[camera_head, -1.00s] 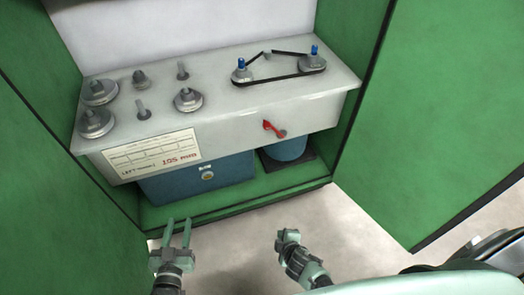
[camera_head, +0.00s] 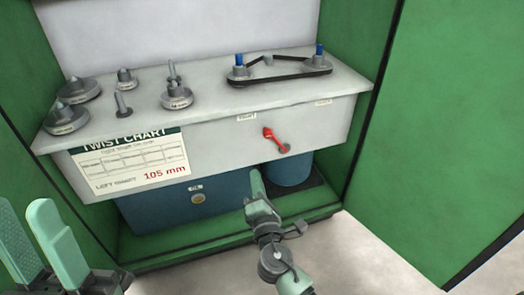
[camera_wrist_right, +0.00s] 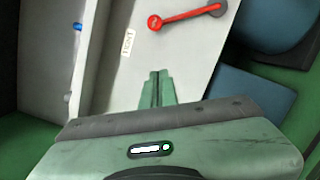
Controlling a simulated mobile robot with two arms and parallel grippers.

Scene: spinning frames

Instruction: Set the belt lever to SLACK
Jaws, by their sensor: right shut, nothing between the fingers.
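The red belt lever (camera_head: 275,140) is on the front face of the grey panel (camera_head: 225,140). Its handle points up and left from its pivot, toward the left of two small labels (camera_head: 246,116). In the right wrist view the red lever (camera_wrist_right: 187,15) lies at the top, its round knob at the left end near a label that seems to read TIGHT (camera_wrist_right: 127,42). My right gripper (camera_head: 255,172) is shut and empty, below and left of the lever and apart from it. My left gripper (camera_head: 22,203) is open at the lower left, its fingers apart.
A second small label (camera_head: 323,102) is at the panel's upper right. A belt (camera_head: 280,78) runs around pulleys on top, beside several spindles and discs. A twist chart (camera_head: 130,160) is on the front. A blue box (camera_head: 165,205) and blue cylinder (camera_head: 290,172) sit below; green walls (camera_head: 440,130) flank.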

